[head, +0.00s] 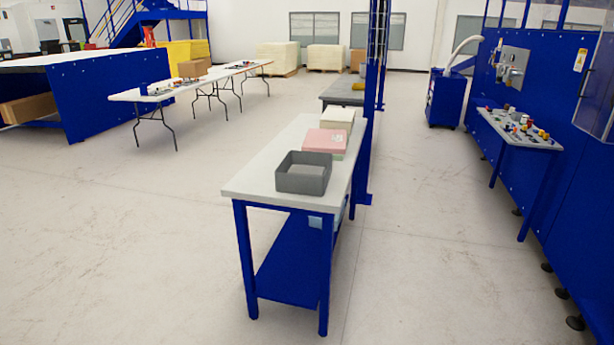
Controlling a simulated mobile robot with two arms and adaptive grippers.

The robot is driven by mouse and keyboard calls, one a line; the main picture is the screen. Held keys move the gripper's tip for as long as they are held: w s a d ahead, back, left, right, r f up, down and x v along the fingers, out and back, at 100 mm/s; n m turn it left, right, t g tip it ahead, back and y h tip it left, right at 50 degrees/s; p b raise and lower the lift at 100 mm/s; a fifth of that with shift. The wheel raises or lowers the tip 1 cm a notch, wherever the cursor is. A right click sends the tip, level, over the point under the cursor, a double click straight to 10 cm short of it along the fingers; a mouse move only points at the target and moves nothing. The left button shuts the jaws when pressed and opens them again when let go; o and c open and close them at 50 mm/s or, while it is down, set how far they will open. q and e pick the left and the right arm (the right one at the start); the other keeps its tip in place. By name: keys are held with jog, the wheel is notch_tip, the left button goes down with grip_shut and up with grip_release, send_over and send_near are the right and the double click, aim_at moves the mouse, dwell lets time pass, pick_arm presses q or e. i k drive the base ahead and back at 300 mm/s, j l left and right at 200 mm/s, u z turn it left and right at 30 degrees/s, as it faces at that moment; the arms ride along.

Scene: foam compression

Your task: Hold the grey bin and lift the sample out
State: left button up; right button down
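The grey bin (291,182) sits upright near the close end of a narrow workbench with a light top (243,185) and blue legs. The bin is open at the top. A lighter grey surface shows inside it, but I cannot tell whether this is the sample or the bin's floor. Behind the bin on the same bench lie a pink block (325,140) with a greenish layer under it and a cream block (338,118). Neither of my grippers is in view. The bench stands some distance ahead of me.
Open floor (130,240) lies left of the bench. A blue column (372,100) stands at its far right. A blue machine (575,150) with a control shelf (520,130) lines the right side. Folding tables (155,93) stand back left.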

aim_at(305, 170)
jog(key=i+j+u, duration=0.45)
jog(key=i, duration=0.35)
jog(key=i+j+u, duration=0.3)
jog(key=i+u, duration=0.2)
jog(key=i, duration=0.35)
jog(key=i+u, duration=0.45)
jog(key=i, duration=0.4)
jog(key=i+j+z, duration=0.15)
jog(key=i, duration=0.85)
jog(key=i+z, duration=0.2)
jog(key=z, duration=0.25)
jog(key=i+j+z, duration=0.1)
jog(key=i+z, duration=0.15)
jog(key=z, duration=0.2)
jog(key=i+j+z, duration=0.2)
jog(key=z, duration=0.2)
